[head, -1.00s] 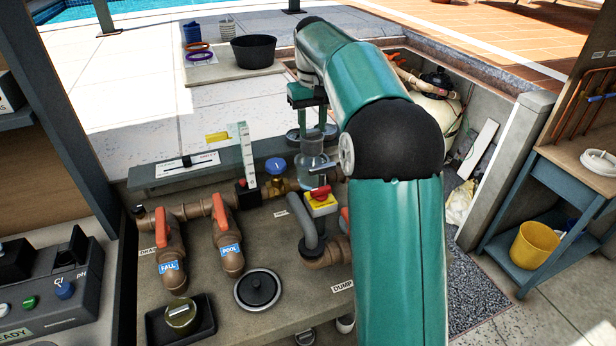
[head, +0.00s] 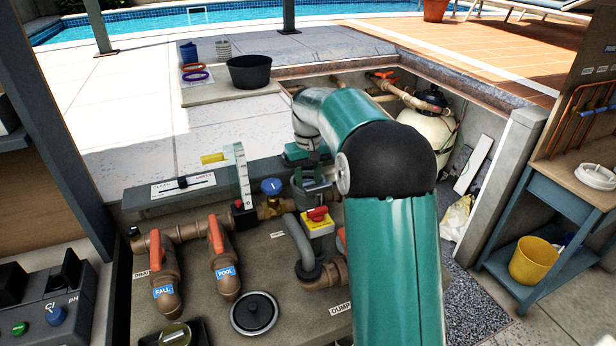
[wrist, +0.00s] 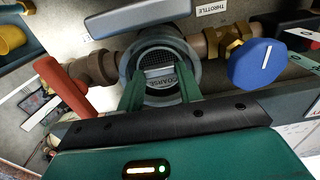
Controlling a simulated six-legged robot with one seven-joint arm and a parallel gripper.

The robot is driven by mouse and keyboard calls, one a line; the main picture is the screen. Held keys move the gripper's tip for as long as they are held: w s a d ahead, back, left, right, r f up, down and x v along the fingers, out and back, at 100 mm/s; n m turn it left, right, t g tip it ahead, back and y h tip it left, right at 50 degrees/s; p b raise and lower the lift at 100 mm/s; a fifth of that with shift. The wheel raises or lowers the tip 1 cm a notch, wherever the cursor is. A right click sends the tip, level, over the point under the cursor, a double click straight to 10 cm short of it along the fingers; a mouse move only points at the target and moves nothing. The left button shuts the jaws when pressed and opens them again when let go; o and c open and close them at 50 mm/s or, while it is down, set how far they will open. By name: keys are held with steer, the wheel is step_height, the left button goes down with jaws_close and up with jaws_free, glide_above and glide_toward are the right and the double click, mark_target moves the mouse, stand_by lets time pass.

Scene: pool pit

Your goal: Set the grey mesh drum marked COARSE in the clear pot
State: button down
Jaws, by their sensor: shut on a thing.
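My gripper (wrist: 160,80) is shut on the grey mesh drum marked COARSE (wrist: 158,70) in the wrist view, with one green finger on each side. The label and part of the dark mesh show between the fingers. The round rim of the clear pot (wrist: 197,70) surrounds the drum in this view. The drum lies within the pot's mouth outline; how deep it sits I cannot tell. In the head view my gripper (head: 311,178) points down over the pot's place among the pipes, and my arm hides much of the pot and drum.
A red-and-yellow switch (head: 317,220), a blue-knobbed valve (head: 271,188) and an upright clear gauge (head: 243,178) stand close around. A round black lid (head: 254,313) lies in front. A black tub (head: 250,72), a blue drum (head: 189,53) and a pale drum (head: 223,48) are at the back.

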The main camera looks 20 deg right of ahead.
steer(key=shift+r, duration=0.1)
steer(key=shift+w, duration=0.1)
steer(key=c, duration=1.2)
jaws_free()
steer(key=shift+c, duration=0.2)
